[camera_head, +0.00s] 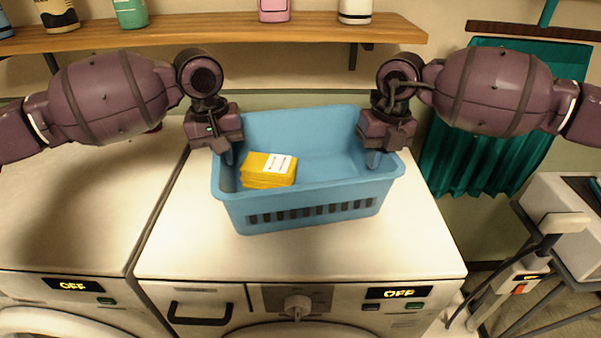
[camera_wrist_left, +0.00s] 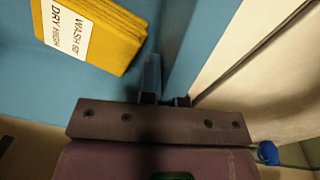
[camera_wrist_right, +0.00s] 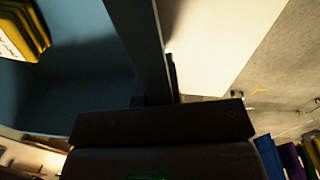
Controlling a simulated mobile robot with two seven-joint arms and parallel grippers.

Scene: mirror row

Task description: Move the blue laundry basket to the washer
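The blue laundry basket (camera_head: 310,206) is on the white top of the right-hand machine (camera_head: 300,258), upright. A folded yellow cloth (camera_head: 258,179) with a white label lies inside it; the left wrist view shows the cloth (camera_wrist_left: 105,35) and "WASH" and "DRY" on its label. My left gripper (camera_head: 226,152) is at the basket's left side wall, its fingers on either side of the wall and close against it. My right gripper (camera_head: 377,155) is at the right side wall, its fingers likewise astride the wall (camera_wrist_right: 137,35). Both look shut on the basket.
Another white machine (camera_head: 75,215) stands close on the left, its display reading OFF like the right one's. A wooden shelf (camera_head: 210,36) with bottles runs behind, above the machines. A teal curtain (camera_head: 475,165) and a white device on a stand (camera_head: 565,215) are at right.

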